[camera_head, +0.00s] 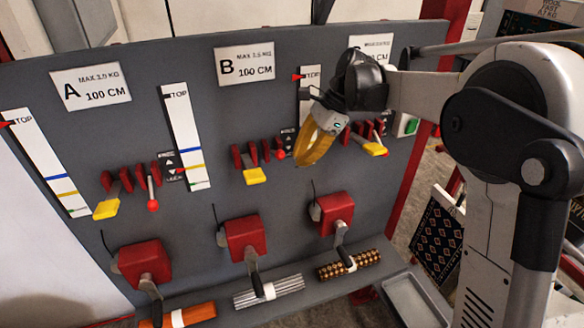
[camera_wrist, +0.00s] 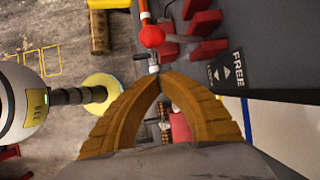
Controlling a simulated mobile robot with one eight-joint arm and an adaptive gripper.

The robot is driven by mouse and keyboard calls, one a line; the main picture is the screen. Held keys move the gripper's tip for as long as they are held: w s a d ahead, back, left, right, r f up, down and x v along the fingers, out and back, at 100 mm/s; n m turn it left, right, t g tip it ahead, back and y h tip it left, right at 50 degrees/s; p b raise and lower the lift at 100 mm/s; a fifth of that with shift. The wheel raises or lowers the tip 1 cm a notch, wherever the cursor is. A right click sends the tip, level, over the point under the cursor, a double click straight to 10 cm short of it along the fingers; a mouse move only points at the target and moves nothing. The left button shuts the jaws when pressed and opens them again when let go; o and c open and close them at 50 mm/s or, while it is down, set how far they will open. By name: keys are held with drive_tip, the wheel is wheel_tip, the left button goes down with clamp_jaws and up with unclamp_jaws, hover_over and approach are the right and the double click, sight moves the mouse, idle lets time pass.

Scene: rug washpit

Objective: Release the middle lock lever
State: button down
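The middle lock lever, with a red ball end (camera_head: 281,153), is on the grey panel at station B, beside the red fins and a small FREE/LOCK label. In the wrist view a red ball on a lever (camera_wrist: 152,37) shows just beyond my fingertips; it appears to be the same lever. My gripper (camera_head: 310,160) has yellow-orange fingers and hangs in front of the panel, right of the ball. In the wrist view the tips of my gripper (camera_wrist: 161,76) meet, with nothing visible between them. Whether they touch the lever I cannot tell.
Station A's lever (camera_head: 153,205) has a similar red ball. Yellow tabs (camera_head: 255,175) project below the fins. Red crank boxes (camera_head: 245,237) and rolled rugs (camera_head: 268,291) are lower down. My arm covers much of the right station. A grey tray (camera_head: 415,300) stands at lower right.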

drive_tip(key=v, duration=0.7)
drive_tip(key=shift+a, duration=0.15)
